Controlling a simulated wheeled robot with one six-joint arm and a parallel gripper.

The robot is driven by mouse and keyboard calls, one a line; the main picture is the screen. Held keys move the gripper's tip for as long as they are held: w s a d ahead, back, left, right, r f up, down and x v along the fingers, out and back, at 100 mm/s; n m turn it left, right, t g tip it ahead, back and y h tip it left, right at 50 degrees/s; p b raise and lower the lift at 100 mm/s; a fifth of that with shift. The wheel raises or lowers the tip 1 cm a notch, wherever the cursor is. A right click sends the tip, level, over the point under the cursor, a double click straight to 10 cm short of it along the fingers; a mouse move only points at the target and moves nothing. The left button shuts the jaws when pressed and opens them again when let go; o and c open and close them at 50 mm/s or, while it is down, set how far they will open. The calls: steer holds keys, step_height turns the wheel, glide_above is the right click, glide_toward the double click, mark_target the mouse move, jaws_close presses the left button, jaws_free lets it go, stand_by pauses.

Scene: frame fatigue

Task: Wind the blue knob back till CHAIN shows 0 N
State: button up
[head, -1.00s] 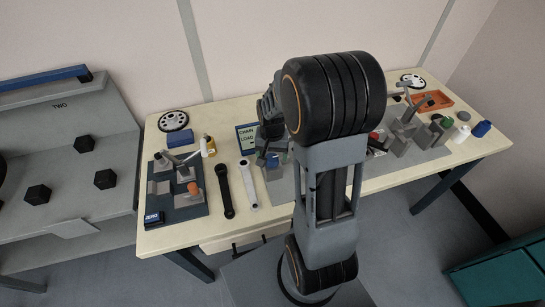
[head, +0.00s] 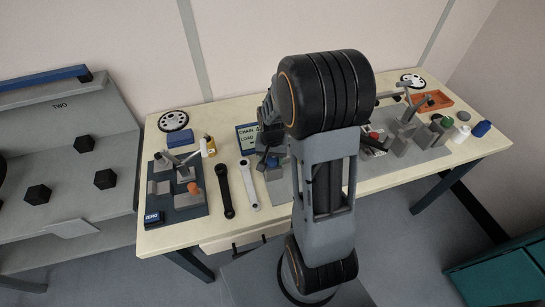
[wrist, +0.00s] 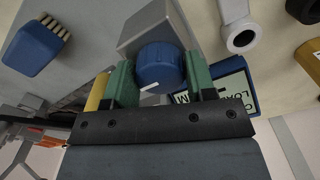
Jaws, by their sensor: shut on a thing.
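The blue knob (wrist: 160,66) sits on a grey block (wrist: 150,27) in the wrist view, with a white mark near its lower edge. My gripper (wrist: 159,80) has its green fingers on either side of the knob and is shut on it. The CHAIN LOAD display (wrist: 232,88) lies beside and behind the right finger; my gripper covers part of it. In the head view the display (head: 246,138) stands at the bench's back, its right part hidden by my arm. I cannot read a force value in either view.
A fixture plate (head: 183,211) with an orange knob stands farther left. A blue brush (wrist: 33,47) shows in the wrist view.

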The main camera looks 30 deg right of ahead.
steer(key=shift+c, duration=1.2)
steer(key=n, duration=0.4)
steer(key=shift+b, duration=0.35)
steer(key=o, duration=0.9)
steer(key=shift+r, duration=0.1)
step_height(320, 180, up, 14)
steer(key=shift+f, duration=0.15)
